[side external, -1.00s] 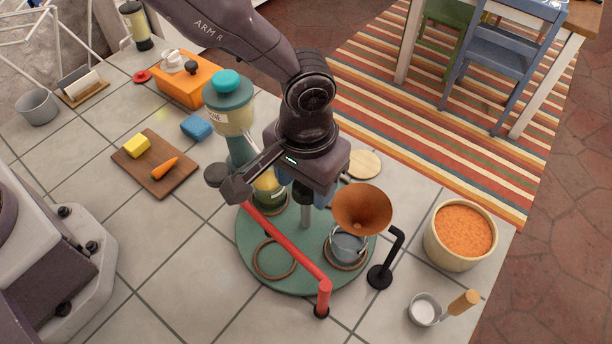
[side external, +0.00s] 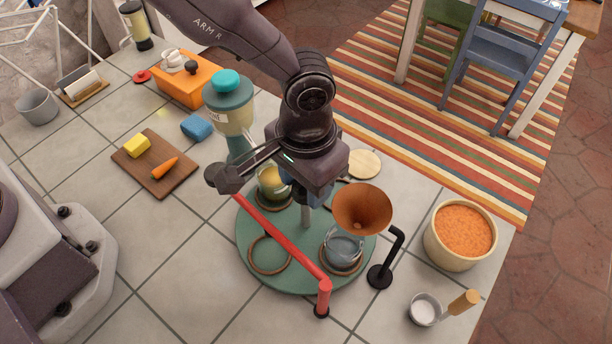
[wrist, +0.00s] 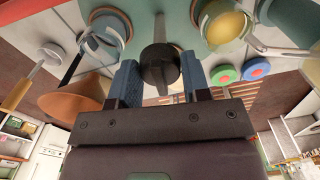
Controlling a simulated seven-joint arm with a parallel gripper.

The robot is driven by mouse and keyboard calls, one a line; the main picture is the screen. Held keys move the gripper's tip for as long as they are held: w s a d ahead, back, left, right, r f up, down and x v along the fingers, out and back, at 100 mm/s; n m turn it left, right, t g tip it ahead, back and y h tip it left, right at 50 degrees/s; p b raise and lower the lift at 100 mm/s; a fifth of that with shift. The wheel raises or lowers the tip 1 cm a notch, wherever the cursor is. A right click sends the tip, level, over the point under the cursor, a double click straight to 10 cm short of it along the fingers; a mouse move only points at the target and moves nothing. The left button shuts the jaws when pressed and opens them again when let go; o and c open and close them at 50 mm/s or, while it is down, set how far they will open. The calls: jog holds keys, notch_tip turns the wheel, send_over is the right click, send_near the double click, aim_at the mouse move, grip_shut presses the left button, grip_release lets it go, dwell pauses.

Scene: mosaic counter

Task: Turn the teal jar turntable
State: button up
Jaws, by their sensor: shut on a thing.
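The teal turntable (side external: 300,282) lies on the tiled counter. It carries a glass jar with yellow contents (side external: 272,184) at its back left, an empty brown ring (side external: 269,255) at its front left and a clear jar (side external: 343,248) on a ring at its right. The turntable's post (side external: 306,217) rises from its middle, below my gripper. In the wrist view, the blue fingers of my gripper (wrist: 160,78) are shut on the dark knob (wrist: 158,62) at the centre. In the side view my gripper hides the knob.
A red bar (side external: 289,245) crosses above the turntable's front left. An orange-brown funnel (side external: 362,206) hangs over the clear jar, beside a black stand (side external: 380,275). A tall teal-lidded dispenser (side external: 232,112) stands behind. A tub of orange grains (side external: 463,232) is at right.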

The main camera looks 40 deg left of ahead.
jog(key=shift+m, duration=6.2)
jog(key=shift+r+m, duration=0.1)
jog(key=shift+m, duration=1.8)
jog(key=o, duration=1)
